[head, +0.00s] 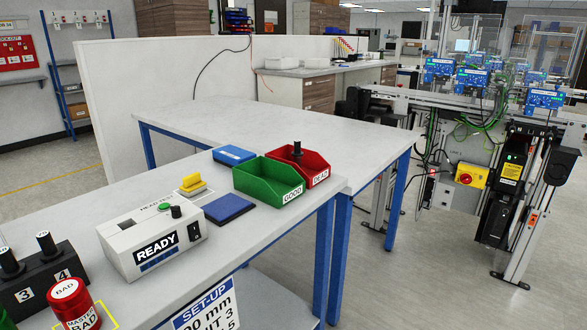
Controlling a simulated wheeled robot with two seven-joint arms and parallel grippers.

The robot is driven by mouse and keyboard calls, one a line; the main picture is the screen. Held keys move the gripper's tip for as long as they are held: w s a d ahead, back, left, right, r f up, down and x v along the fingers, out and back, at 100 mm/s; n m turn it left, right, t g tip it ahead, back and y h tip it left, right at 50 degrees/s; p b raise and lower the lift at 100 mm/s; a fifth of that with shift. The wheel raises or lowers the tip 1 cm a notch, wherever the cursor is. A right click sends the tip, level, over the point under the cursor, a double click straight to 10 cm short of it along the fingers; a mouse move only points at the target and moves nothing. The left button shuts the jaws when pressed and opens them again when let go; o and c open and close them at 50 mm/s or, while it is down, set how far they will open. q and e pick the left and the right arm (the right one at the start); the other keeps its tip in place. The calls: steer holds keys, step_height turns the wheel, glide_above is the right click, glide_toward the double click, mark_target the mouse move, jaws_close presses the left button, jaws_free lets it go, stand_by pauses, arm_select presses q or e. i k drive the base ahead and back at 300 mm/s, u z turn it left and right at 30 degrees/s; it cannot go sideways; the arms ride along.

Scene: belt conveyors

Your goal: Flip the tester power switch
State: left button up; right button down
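The tester (120,250) is a light grey box on the near white table, with a "READY" display on its front. A small black rocker switch (195,231) sits on the right part of that front face. Its position is too small to tell. On the tester's top are a green button (164,207) and a black knob or plug (176,212). Neither of my grippers shows in the head view, and nothing covers the tester's front.
A red "BAD" master (72,305) and a black numbered block (45,278) stand left of the tester. A blue pad (229,209), yellow blocks (193,183), a green "GOOD" bin (262,190) and a red bin (313,165) holding a black part lie to the right.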

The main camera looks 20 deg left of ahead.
mark_target(194, 232)
steer(key=u, duration=1.35)
